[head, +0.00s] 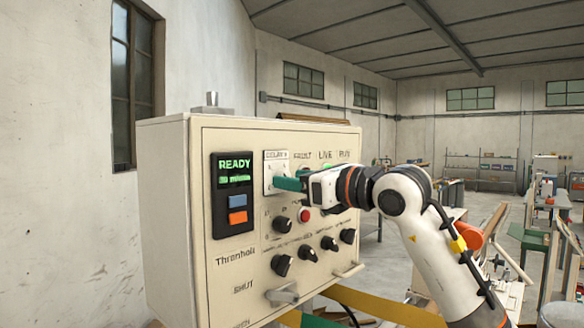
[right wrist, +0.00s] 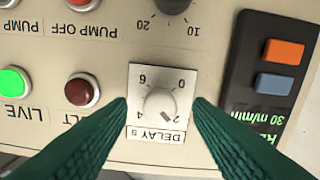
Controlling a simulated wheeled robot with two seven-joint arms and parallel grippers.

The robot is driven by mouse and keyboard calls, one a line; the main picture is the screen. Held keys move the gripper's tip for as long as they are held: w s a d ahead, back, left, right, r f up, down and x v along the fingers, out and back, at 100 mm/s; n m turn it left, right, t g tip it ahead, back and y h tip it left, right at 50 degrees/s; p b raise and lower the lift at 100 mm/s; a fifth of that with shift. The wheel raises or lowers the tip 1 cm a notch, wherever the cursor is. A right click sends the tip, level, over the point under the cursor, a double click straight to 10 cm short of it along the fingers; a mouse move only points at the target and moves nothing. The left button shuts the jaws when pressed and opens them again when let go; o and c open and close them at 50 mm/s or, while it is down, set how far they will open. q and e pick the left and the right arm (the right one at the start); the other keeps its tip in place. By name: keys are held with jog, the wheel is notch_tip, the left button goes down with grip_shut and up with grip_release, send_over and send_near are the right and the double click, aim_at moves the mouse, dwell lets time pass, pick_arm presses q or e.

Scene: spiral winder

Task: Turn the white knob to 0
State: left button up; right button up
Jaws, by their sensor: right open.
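The white knob (right wrist: 160,103) sits on a light plate marked "DELAY s" (right wrist: 143,133), with 0, 2, 4 and 6 around it; the right wrist view shows this upside down. The knob's dark mark points toward the 2. My right gripper (right wrist: 160,100) is open, with one green finger on each side of the knob. There is a gap between each finger and the knob. In the head view my right gripper (head: 288,184) reaches the delay plate (head: 276,159) from the right, and the knob is hidden or too small to tell. My left gripper is not in view.
The plate is on a cream control box (head: 238,262). A dark READY display (head: 233,178) with blue and orange buttons is left of it. Several black knobs, a red button (head: 305,215) and a handle (head: 282,293) are below. Red (right wrist: 81,90) and green (right wrist: 15,81) lamps are near the plate.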

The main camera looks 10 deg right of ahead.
jog(key=shift+w+a, duration=0.3)
jog(key=shift+w, duration=0.2)
jog(key=c, duration=1)
jog(key=shift+n+b, duration=2.6)
jog(key=shift+n, duration=6.5)
